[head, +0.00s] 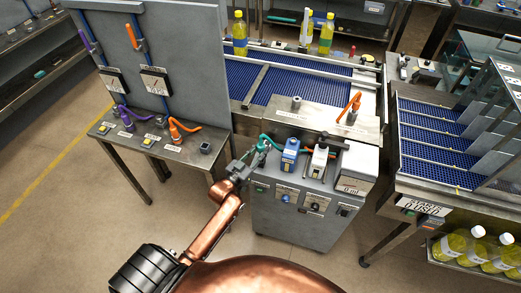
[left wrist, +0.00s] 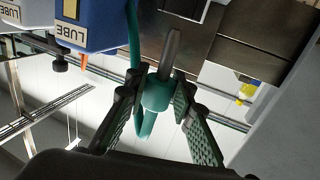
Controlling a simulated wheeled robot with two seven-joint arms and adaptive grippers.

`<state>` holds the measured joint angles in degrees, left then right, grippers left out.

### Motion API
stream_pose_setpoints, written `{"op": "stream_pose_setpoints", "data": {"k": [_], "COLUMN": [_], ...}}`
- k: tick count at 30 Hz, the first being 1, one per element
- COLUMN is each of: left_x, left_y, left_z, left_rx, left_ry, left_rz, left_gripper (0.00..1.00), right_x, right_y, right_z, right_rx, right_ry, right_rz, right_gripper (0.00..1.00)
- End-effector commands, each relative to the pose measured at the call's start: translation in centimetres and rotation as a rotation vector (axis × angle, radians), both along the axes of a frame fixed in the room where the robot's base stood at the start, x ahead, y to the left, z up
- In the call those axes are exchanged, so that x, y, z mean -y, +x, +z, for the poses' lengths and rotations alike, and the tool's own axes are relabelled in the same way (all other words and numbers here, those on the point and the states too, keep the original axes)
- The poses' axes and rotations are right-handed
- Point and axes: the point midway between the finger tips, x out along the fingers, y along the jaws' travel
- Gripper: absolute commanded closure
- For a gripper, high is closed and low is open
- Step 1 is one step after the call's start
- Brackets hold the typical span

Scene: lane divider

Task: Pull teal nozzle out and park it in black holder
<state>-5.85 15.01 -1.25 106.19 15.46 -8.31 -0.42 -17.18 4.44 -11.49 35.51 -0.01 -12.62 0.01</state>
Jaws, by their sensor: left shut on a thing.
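The teal nozzle (left wrist: 155,95) has a grey metal tip and shows between my left fingers in the left wrist view. My left gripper (left wrist: 158,100) is shut on it. In the head view my left gripper (head: 260,148) is at the left rear corner of the grey cart (head: 295,218). A teal hose (head: 272,143) runs from there towards a blue unit (head: 290,155). Whether the tip is clear of a socket cannot be told. A small dark square block (head: 205,148), possibly the black holder, stands at the right end of the left bench. My right gripper is not in view.
Orange (head: 176,130) and purple (head: 128,120) nozzles with hoses are on the left bench, before an upright grey panel (head: 180,40). A white unit (head: 318,160) stands beside the blue one. A blue conveyor (head: 310,88) lies behind the cart.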

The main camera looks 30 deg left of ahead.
Motion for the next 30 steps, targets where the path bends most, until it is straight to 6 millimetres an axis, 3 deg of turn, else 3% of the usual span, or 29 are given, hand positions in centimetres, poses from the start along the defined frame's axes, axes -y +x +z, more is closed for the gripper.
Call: {"op": "stream_pose_setpoints", "data": {"k": [30], "left_x": [0.02], "left_y": [0.00], "left_z": [0.05], "left_rx": [0.000], "left_ry": [0.000], "left_rz": [0.000], "left_gripper": [1.00], "right_x": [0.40], "right_y": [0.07], "right_z": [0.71], "right_rx": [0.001], "right_ry": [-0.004], "right_rz": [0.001], "right_gripper": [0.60]}}
